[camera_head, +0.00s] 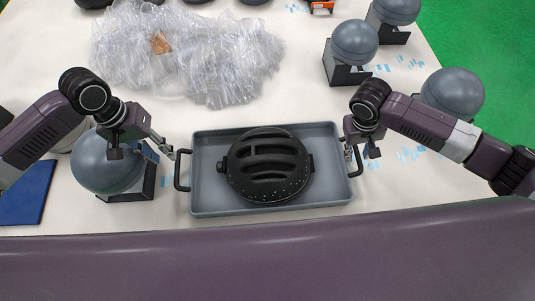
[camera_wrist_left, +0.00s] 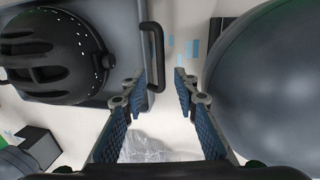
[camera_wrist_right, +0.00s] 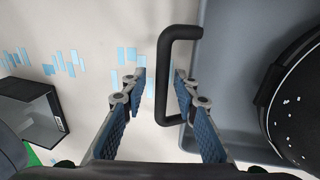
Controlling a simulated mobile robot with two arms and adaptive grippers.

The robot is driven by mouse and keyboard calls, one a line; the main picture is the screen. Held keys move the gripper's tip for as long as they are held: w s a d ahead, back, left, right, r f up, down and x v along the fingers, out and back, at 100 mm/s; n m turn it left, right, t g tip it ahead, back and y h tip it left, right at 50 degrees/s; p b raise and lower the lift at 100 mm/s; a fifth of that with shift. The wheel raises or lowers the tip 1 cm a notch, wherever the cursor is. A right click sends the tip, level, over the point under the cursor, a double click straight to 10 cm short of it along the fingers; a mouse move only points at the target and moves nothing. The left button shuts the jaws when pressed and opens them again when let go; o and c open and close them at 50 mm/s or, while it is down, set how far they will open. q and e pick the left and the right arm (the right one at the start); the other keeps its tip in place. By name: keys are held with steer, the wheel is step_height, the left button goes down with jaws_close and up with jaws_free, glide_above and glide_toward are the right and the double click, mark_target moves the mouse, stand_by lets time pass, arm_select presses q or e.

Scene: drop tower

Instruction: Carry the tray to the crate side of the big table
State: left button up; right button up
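The grey tray (camera_head: 205,198) rests on the big table with a black slotted helmet (camera_head: 268,165) inside. It has a dark handle at each end. My left gripper (camera_head: 165,151) is open beside the left handle (camera_head: 180,171). In the left wrist view that handle (camera_wrist_left: 158,50) shows close to one finger of my left gripper (camera_wrist_left: 160,73), and nothing is gripped. My right gripper (camera_head: 353,158) is open at the right handle (camera_head: 360,162). In the right wrist view the handle bar (camera_wrist_right: 162,85) shows between the open fingers of my right gripper (camera_wrist_right: 158,75). I cannot make out the crate.
A grey ball on a dark stand (camera_head: 103,163) is close by my left gripper. More grey balls (camera_head: 354,42) stand at the right; one (camera_head: 453,92) is behind my right arm. Crumpled clear plastic (camera_head: 185,55) lies behind the tray. A blue panel (camera_head: 25,195) is at the left.

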steer(key=shift+r, duration=0.1)
steer(key=shift+a+r, duration=0.1)
steer(key=shift+r, duration=0.15)
arm_select(q)
steer(key=r, duration=0.3)
steer(key=shift+a, duration=0.3)
arm_select(e)
step_height(320, 180, up, 11)
steer(key=a, duration=0.2)
arm_select(q)
steer(key=shift+s+f, duration=0.1)
arm_select(e)
steer(key=shift+s+a, duration=0.1)
